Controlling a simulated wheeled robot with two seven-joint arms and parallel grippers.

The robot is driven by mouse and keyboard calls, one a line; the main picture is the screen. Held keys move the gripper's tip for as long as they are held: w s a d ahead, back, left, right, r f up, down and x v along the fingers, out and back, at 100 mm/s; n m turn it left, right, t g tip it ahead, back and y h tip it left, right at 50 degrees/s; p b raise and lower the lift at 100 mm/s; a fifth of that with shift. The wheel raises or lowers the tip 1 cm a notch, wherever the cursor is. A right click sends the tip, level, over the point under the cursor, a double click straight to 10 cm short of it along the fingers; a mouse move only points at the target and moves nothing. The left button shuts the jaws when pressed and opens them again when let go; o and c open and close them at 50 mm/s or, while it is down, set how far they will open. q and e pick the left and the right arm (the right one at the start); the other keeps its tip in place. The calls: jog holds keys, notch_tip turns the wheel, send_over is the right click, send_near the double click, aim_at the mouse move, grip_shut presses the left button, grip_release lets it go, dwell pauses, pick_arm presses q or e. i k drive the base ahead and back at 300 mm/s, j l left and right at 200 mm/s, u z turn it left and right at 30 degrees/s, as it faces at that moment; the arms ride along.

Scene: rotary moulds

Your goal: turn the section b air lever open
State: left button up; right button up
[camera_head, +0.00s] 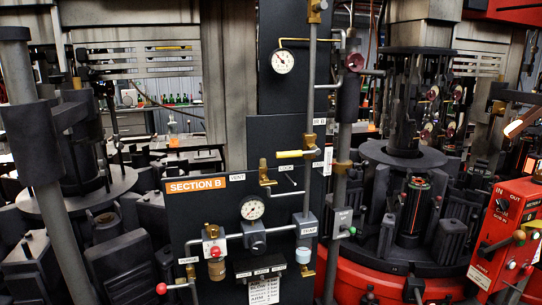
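The Section B panel (232,232) is a dark upright board with an orange "SECTION B" sign (196,184). A brass valve with a yellow lever handle (290,154) sits on the vertical grey pipe (308,190) above the sign's right side. The handle lies roughly horizontal, pointing left across the pipe. The small label next to it is too small to read surely, so I cannot tell for certain that it is the air lever. Neither of my grippers shows in the head view.
A round gauge (252,208) and a red knob (211,231) are on the lower panel. A second gauge (283,61) hangs above. A red control box (508,232) stands at right. Dark mould machinery (405,160) crowds both sides.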

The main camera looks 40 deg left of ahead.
aim_at(314, 150)
jog(key=k+j, duration=0.25)
jog(key=j, duration=0.2)
jog(key=k+j, duration=0.25)
jog(key=j, duration=0.15)
jog(key=k+j, duration=0.25)
jog(key=j, duration=0.2)
jog(key=k+j+z, duration=0.1)
jog(key=k+j, duration=0.15)
jog(key=j, duration=0.15)
